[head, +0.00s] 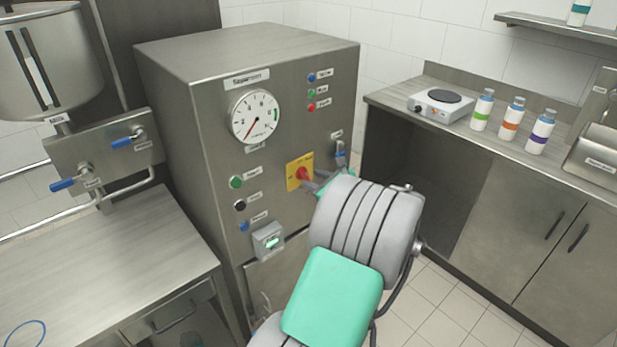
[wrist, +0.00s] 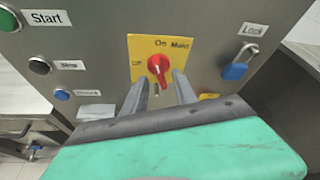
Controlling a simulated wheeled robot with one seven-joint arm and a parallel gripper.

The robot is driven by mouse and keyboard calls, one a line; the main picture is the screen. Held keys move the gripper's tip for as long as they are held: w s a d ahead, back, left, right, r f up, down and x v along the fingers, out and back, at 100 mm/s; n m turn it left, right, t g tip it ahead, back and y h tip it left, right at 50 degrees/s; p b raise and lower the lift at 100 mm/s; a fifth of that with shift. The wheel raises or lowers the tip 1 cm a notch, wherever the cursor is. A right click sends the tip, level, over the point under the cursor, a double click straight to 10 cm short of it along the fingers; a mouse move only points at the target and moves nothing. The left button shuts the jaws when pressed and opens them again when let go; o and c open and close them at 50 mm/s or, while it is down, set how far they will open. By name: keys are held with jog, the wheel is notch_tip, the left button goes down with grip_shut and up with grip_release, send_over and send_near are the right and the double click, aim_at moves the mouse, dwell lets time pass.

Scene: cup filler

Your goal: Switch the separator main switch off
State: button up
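The separator main switch is a red rotary knob (head: 302,174) on a yellow plate (head: 293,184) on the cabinet front. In the wrist view the red knob (wrist: 158,66) sits between labels reading "On" above and "Off" at left. Its grip looks roughly upright; its exact setting is hard to tell. My gripper (head: 318,182) is at the plate, coming from the lower right. In the wrist view the two grey fingers of my gripper (wrist: 159,82) are apart, one on each side just below the knob. Nothing is held. I cannot tell whether a finger touches the knob.
A steel table (head: 110,250) stands at left. A counter (head: 470,135) with bottles and a hotplate stands at right.

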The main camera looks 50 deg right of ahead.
aim_at(308, 177)
jog(key=x, duration=0.3)
jog(key=shift+w, duration=0.2)
jog(key=shift+c, duration=0.3)
grip_shut()
